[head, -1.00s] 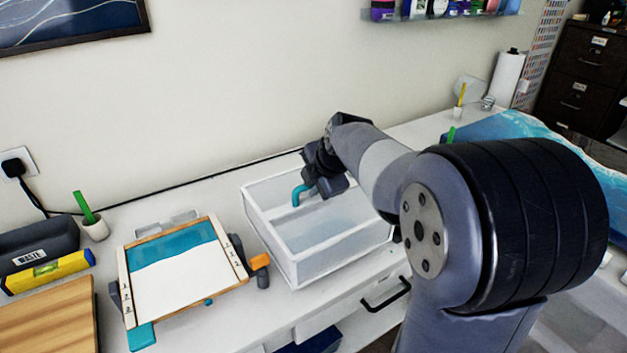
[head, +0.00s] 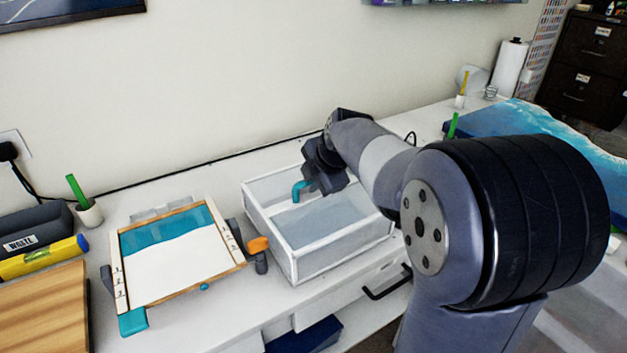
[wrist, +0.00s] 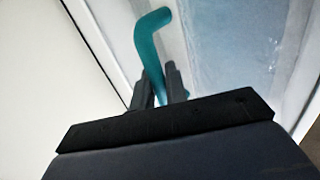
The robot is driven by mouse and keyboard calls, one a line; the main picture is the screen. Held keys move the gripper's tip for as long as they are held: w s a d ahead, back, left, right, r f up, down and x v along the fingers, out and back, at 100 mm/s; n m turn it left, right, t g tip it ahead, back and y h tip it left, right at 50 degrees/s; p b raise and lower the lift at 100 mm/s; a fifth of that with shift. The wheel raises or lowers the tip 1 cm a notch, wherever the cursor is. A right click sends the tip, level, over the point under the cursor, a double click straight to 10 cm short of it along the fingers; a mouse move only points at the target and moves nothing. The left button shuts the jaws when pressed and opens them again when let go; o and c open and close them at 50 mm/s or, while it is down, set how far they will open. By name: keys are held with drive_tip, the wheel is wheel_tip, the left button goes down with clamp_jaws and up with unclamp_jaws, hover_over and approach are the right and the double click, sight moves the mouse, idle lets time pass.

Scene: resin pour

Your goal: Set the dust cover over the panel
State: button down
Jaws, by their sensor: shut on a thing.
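The dust cover (head: 282,262) is a clear box with white edges, right of the panel in the head view. Its teal handle (head: 297,190) rises at its back side. My gripper (head: 308,187) is shut on this handle; the wrist view shows both fingers (wrist: 160,88) around the teal bar (wrist: 150,45). The cover's underside is hidden, so its height over the bench is unclear. The panel (head: 175,268), white with a teal band at the back and a wooden frame, lies uncovered at the left. The cover is beside it, not over it.
An orange-topped clamp (head: 258,246) stands between panel and cover. A teal block (head: 132,321) sits at the panel's front left corner. A cup with a green stick (head: 88,212), a yellow level (head: 40,260) and a wooden board (head: 45,310) are further left. An open drawer (head: 345,310) is below.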

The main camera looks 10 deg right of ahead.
drive_tip(key=shift+f, duration=0.1)
drive_tip(key=c, duration=1.3)
unclamp_jaws()
drive_tip(key=shift+c, duration=0.2)
drive_tip(key=v, duration=1.1)
drive_tip(key=shift+w+f, duration=0.1)
drive_tip(key=shift+w, duration=0.1)
drive_tip(key=x, duration=1.1)
drive_tip(key=shift+s, duration=0.15)
drive_tip(key=shift+r+p, duration=0.45)
drive_tip(key=shift+r, duration=0.35)
